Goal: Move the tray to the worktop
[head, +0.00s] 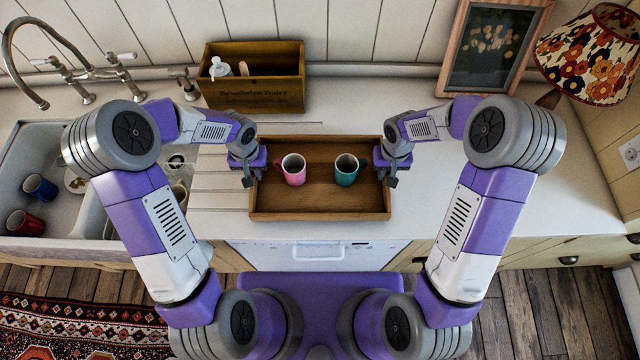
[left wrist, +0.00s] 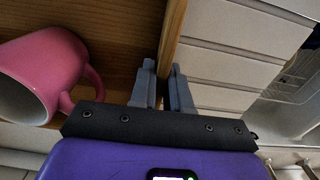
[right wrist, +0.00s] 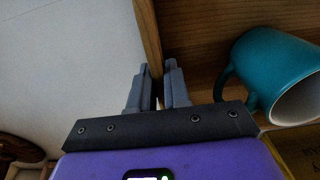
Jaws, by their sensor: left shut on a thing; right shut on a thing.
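The wooden tray (head: 320,207) is at the middle of the white worktop (head: 500,190), in front of the wooden box. It carries a pink mug (head: 294,170) on the left and a teal mug (head: 346,170) on the right, both upright. My left gripper (head: 250,178) is shut on the tray's left wall, which shows between its fingers in the left wrist view (left wrist: 168,85). My right gripper (head: 389,178) is shut on the tray's right wall, seen between its fingers in the right wrist view (right wrist: 157,85). I cannot tell whether the tray touches the worktop.
A wooden box (head: 253,90) with a white bottle stands behind the tray. A sink (head: 40,205) with mugs and dishes is at the left. A picture frame (head: 492,45) and a floral lamp (head: 592,55) stand at the back right. The worktop right of the tray is clear.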

